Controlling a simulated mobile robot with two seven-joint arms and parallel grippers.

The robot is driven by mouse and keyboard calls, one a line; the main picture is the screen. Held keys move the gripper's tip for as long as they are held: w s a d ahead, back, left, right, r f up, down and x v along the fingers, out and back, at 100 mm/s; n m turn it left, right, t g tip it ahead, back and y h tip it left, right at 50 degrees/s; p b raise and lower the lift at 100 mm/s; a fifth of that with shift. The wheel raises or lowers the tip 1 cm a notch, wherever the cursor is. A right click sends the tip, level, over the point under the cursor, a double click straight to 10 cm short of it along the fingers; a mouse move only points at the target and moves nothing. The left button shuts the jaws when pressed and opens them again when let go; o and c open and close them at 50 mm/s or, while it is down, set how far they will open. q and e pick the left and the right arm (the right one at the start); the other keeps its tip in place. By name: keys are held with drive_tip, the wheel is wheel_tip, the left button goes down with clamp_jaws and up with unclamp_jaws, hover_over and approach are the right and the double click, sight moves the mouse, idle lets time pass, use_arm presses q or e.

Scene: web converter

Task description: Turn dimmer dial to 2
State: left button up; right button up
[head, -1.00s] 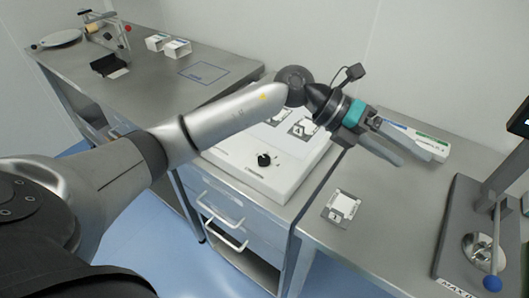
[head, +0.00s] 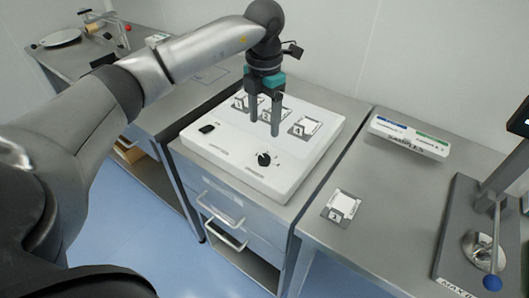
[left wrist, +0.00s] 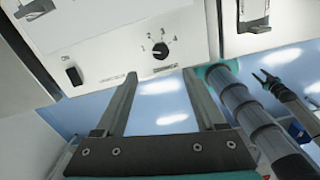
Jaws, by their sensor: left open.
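The dimmer dial (head: 264,159) is a small black knob on the front part of a white light box (head: 289,186). In the left wrist view the dial (left wrist: 160,51) shows with the numbers 1 to 4 around its upper side; which number it points at is too small to tell surely. My left gripper (head: 263,130) points down above the box, open and empty, its fingers a little behind the dial in the head view. In the left wrist view the open fingers (left wrist: 160,85) lie below the dial, apart from it.
A black ON switch (head: 207,129) sits left of the dial. Several sample cards lie on the panel, and another card (head: 341,206) lies on the right table. A samples box (head: 409,137) and a lever device (head: 480,245) stand at the right. Space directly above the dial looks clear.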

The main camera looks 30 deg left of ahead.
sight(264, 157)
use_arm(q)
wheel_tip(264, 157, down, 11)
drive_tip(key=shift+f, duration=0.1)
idle(0.3)
clamp_jaws()
idle(0.5)
